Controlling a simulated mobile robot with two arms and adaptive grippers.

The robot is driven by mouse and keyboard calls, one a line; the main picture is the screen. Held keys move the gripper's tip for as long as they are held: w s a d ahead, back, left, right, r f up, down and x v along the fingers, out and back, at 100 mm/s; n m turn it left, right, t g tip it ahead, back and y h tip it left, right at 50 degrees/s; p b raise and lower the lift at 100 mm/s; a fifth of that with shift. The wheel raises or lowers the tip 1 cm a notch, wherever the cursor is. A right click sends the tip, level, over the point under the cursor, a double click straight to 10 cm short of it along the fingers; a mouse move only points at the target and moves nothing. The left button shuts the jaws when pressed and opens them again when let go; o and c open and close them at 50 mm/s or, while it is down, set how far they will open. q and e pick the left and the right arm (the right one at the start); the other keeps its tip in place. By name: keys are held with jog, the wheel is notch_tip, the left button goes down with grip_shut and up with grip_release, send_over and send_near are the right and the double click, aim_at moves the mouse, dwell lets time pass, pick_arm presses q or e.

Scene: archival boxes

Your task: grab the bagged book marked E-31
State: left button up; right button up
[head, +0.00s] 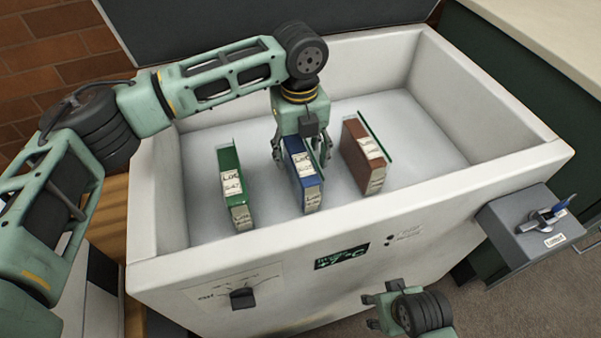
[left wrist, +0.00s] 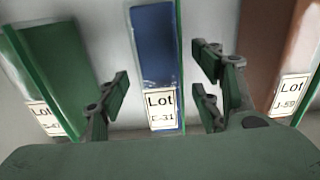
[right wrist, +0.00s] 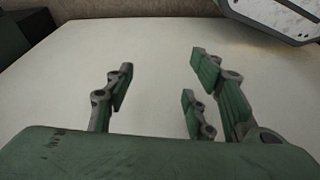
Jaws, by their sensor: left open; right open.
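The bagged book marked E-31 (head: 303,174) is blue with a white "Lot" label and stands in the middle of the white chest. In the left wrist view the blue book (left wrist: 156,48) lies between the spread fingers, its label reading E-31. My left gripper (head: 300,155) is open around the book's top, with a finger on either side; whether they touch it I cannot tell. My right gripper (head: 376,305) is open and empty, low in front of the chest. In the right wrist view its fingers (right wrist: 160,95) face a blank pale surface.
A green book (head: 232,185) stands to the left of the blue one and a brown book (head: 363,158) to the right, with narrow gaps. The chest's walls (head: 490,105) surround them. A grey box with a blue-handled item (head: 530,222) is at the right. The chest floor's right side is clear.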

pick_arm(q)
jog(key=shift+s+d+f+b, duration=0.1)
jog(key=shift+f+b, duration=0.55)
jog(key=shift+f, duration=2)
jog(key=shift+r, duration=0.1)
grip_shut()
pick_arm(e)
jog(key=v, duration=0.5)
jog(key=shift+w+r, duration=0.2)
jog(key=shift+w, duration=0.2)
